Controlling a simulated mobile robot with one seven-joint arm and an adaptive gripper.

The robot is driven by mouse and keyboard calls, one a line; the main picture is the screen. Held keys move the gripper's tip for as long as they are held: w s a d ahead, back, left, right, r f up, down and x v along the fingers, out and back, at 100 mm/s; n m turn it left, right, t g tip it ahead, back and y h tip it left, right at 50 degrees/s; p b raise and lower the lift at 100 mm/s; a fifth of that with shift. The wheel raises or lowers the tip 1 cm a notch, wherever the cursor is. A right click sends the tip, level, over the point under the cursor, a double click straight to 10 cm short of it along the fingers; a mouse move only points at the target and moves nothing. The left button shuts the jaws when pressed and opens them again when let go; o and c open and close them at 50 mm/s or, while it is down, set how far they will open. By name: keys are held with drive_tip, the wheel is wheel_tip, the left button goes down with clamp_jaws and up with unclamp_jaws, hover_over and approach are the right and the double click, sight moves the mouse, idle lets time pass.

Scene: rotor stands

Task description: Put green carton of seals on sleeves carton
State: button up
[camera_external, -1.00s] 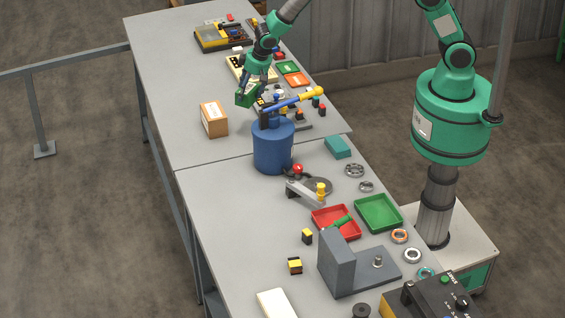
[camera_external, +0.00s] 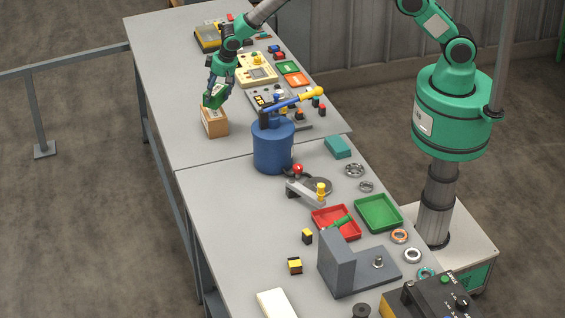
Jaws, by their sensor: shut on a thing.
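The green carton of seals (camera_external: 213,99) is in my gripper (camera_external: 216,92), which is shut on it. The carton is at the top of the brown sleeves carton (camera_external: 214,124), over its upper face. I cannot tell whether the two cartons touch or a small gap is left. The sleeves carton stands upright on the grey bench, with a white label on its side. My gripper and the green carton hide part of its top.
A blue drum (camera_external: 273,147) with a yellow-ended tool on top stands to the right. A beige fixture (camera_external: 257,70) and small coloured parts lie behind. The bench (camera_external: 180,90) left of the sleeves carton is clear.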

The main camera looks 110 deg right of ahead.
drive_tip(key=shift+w+d, duration=0.3)
drive_tip(key=shift+w, duration=0.35)
drive_tip(key=shift+f+p, duration=0.45)
drive_tip(key=shift+f, duration=1.3)
drive_tip(key=o, duration=1.6)
drive_tip(key=shift+s, duration=0.1)
drive_tip(key=shift+b+v, duration=0.65)
drive_tip(key=shift+v, duration=5.3)
